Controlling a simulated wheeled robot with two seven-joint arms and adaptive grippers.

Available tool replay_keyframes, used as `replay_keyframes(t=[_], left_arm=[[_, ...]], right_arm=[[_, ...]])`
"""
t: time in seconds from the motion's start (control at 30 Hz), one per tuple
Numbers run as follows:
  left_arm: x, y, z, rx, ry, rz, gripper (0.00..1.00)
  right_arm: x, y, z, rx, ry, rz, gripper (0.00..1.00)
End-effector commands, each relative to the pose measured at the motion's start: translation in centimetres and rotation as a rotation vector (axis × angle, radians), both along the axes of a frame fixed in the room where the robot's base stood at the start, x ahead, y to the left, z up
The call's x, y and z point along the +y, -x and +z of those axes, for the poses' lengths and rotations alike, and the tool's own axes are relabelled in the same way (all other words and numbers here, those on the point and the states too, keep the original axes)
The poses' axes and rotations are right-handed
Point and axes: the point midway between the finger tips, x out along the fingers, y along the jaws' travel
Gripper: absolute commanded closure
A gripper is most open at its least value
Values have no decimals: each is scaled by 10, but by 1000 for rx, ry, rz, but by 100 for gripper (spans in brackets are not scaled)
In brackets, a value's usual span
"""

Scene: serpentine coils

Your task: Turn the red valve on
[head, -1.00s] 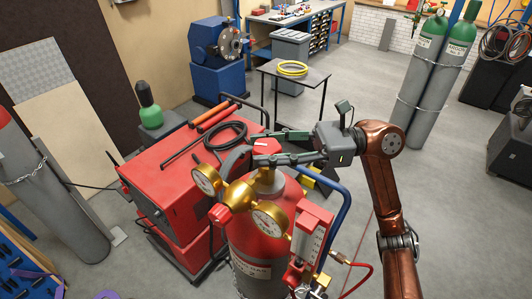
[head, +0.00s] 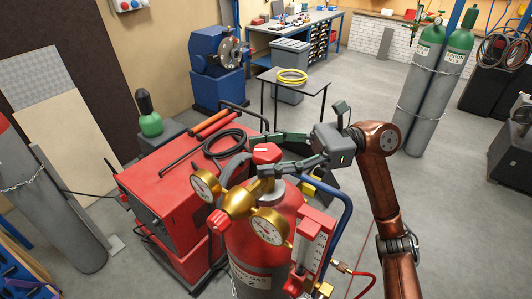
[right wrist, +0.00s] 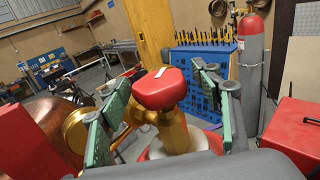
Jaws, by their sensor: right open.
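The red valve (head: 266,153) is a rounded knob with a white mark on top, on the brass neck of the red gas cylinder (head: 252,250). In the right wrist view the knob (right wrist: 158,88) sits upright in the middle, above a brass stem (right wrist: 172,130). My right gripper (head: 258,156) comes in from the right and is open, one finger on the far side of the knob and one on the near side. In the right wrist view the green-padded fingers (right wrist: 162,82) stand either side of the knob, with gaps visible. My left gripper is not in view.
Two brass gauges (head: 267,226) and a red flowmeter (head: 313,240) stand close in front of the valve. A red machine (head: 165,180) with a black hose on top is to the left. A small table (head: 312,76) stands behind.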

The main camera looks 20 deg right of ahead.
Motion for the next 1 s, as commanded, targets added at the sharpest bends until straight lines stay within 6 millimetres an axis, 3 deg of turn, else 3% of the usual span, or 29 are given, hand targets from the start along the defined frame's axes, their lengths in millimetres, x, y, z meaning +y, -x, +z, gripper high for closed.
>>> replay_keyframes(t=[0.17,0.7,1.0], left_arm=[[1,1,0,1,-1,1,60],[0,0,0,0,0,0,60],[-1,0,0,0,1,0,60]], right_arm=[[-10,0,-1,3,0,-2,41],[-107,5,-1,2,1,-2,41],[-121,7,0,0,0,0,41]])
